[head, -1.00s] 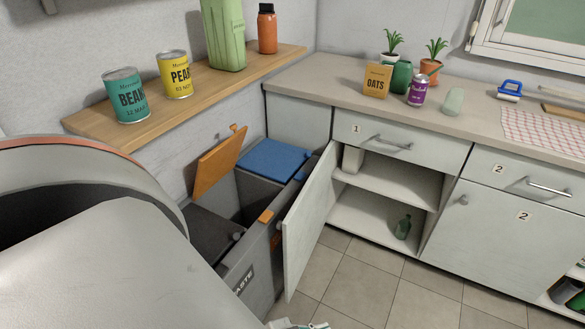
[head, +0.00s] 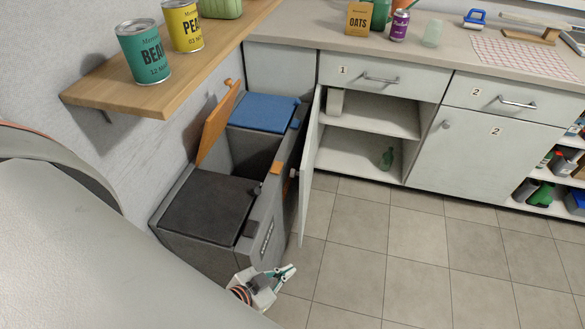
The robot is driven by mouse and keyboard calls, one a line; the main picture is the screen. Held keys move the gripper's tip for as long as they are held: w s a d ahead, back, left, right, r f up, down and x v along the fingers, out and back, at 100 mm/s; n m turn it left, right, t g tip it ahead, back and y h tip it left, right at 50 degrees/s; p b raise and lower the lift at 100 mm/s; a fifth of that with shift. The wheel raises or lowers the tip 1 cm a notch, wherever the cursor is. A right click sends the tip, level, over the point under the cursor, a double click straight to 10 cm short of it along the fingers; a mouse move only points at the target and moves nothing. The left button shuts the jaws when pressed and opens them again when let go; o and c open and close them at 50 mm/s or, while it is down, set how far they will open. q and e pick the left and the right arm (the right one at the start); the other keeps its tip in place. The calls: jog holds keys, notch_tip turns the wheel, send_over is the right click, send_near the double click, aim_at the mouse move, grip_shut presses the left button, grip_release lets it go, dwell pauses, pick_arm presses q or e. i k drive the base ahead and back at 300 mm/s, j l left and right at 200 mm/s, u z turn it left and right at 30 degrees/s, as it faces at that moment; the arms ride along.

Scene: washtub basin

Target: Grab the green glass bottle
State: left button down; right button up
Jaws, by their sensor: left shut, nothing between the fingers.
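A green glass bottle (head: 387,158) stands on the bottom shelf inside the open cabinet under drawer 1. It is small in the view, and nothing covers it. My left gripper (head: 287,271) shows low in the head view, in front of the grey waste bin and left of the open cabinet door. It is shut and empty, well apart from the bottle and nearer to me. My right gripper is not in view.
The cabinet door (head: 311,165) stands open, swung toward me. Left of it is the waste bin (head: 208,205) with its orange lid (head: 217,125) raised. A wooden wall shelf (head: 165,98) holds cans. The tiled floor (head: 400,240) is clear. Cabinet 2 (head: 475,150) is shut.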

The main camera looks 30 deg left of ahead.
aim_at(388, 158)
jog(key=k+j, duration=0.25)
jog(key=j, duration=0.2)
jog(key=k+j, duration=0.25)
jog(key=j, duration=0.15)
jog(key=k+j, duration=0.3)
jog(key=j, duration=0.15)
jog(key=k+j, duration=0.25)
jog(key=j, duration=0.2)
jog(key=k+j, duration=0.25)
jog(key=j, duration=0.15)
jog(key=i+l, duration=0.1)
jog(key=l, duration=0.3)
jog(key=i+l, duration=0.1)
jog(key=l, duration=0.25)
jog(key=i+l, duration=0.1)
jog(key=l, duration=0.3)
jog(key=i+l, duration=0.1)
jog(key=l, duration=0.3)
jog(key=i+l+z, duration=0.1)
jog(key=i+l, duration=0.2)
jog(key=l, duration=0.15)
jog(key=i+l+z, duration=0.1)
jog(key=i+l, duration=0.2)
jog(key=l, duration=0.15)
jog(key=i+l, duration=0.2)
jog(key=i, duration=0.15)
jog(key=i+l+z, duration=0.1)
jog(key=i+l, duration=0.3)
jog(key=i, duration=0.35)
jog(key=l+z, duration=0.05)
